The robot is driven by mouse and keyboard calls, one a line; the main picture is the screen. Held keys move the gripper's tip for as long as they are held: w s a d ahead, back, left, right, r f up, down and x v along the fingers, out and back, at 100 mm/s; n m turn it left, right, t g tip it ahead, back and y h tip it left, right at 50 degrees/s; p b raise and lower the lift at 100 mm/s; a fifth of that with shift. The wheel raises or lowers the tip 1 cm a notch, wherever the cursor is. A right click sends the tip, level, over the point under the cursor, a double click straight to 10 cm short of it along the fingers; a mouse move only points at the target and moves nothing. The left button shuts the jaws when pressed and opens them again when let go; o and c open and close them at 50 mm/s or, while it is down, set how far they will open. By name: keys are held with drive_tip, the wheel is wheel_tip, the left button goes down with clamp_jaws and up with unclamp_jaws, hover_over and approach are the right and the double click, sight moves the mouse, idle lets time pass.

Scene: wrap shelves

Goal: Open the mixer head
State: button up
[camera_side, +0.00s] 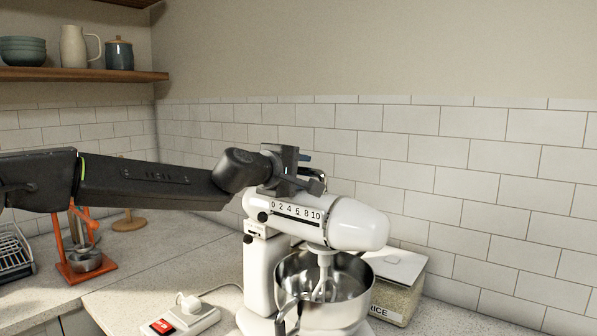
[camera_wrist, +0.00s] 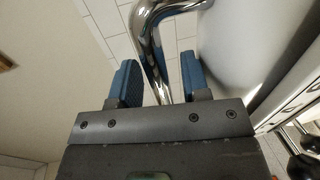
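The white stand mixer's head (camera_side: 350,224) lies over its steel bowl (camera_side: 325,284), with the beater reaching down into the bowl. A curved chrome handle (camera_side: 320,174) stands on top of the head. My gripper (camera_side: 308,166) is at this handle, above the head. In the wrist view the chrome handle (camera_wrist: 155,50) passes between the two blue fingers of my gripper (camera_wrist: 158,80), with gaps visible beside it, so the fingers are open around it. The white head (camera_wrist: 235,50) also fills the right of the wrist view. In the side view my wrist partly hides the handle.
A lidded rice container (camera_side: 395,280) stands right behind the bowl, near the tiled wall. A power strip with a plug (camera_side: 190,312) lies left of the mixer. An orange stand (camera_side: 82,265) and a dish rack (camera_side: 12,255) are farther left. A wooden shelf (camera_side: 100,75) hangs upper left.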

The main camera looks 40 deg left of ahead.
clamp_jaws()
drive_tip(key=shift+a+r, duration=0.1)
idle(0.3)
drive_tip(key=shift+a+r+n, duration=0.4)
drive_tip(key=shift+a+r, duration=0.05)
drive_tip(key=shift+a+r+h, duration=0.1)
drive_tip(key=shift+a+h, duration=0.2)
drive_tip(key=shift+a, duration=0.1)
drive_tip(key=shift+n, duration=0.3)
drive_tip(key=shift+o, duration=0.3)
unclamp_jaws()
drive_tip(key=shift+s, duration=0.1)
